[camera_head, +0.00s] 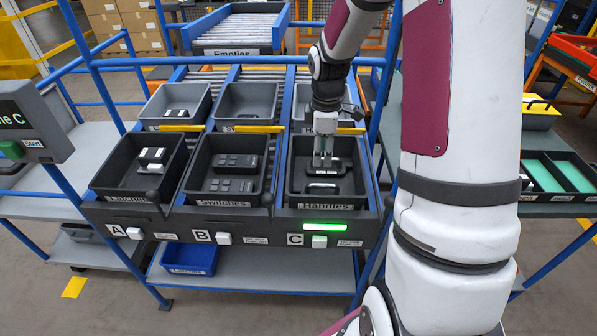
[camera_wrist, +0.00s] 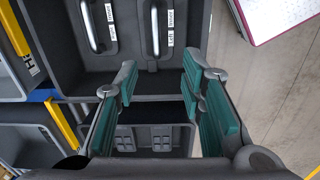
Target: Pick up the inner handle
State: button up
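Two handles lie in the front right black bin marked Handles (camera_head: 292,190). In the wrist view, one silver bar handle (camera_wrist: 97,26) is left of the other (camera_wrist: 153,27). Each is on a dark plate with a small white label beside it, too small to read surely. In the head view, the nearer handle (camera_head: 322,188) lies near the bin's front. The other is partly hidden by my gripper. My gripper (camera_head: 323,160) points down over this bin, open, with nothing between its teal fingers (camera_wrist: 158,70). It is unclear which handle is the inner one.
The switches bin (camera_head: 190,187) is left of the handles bin, with a latches bin (camera_head: 98,185) farther left. Grey bins (camera_head: 247,98) stand behind, past yellow strips (camera_head: 259,129). Bin walls and blue frame posts border my gripper. A green light (camera_head: 325,227) glows at C.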

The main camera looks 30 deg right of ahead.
send_over(321, 184)
jog(key=shift+n, duration=0.3)
jog(key=f, duration=0.8)
jog(key=shift+a+f, duration=0.3)
jog(key=shift+d+f, duration=0.2)
jog(key=shift+f, duration=1.35)
jog(key=shift+d+f, duration=0.15)
jog(key=shift+f, duration=1.4)
grip_shut()
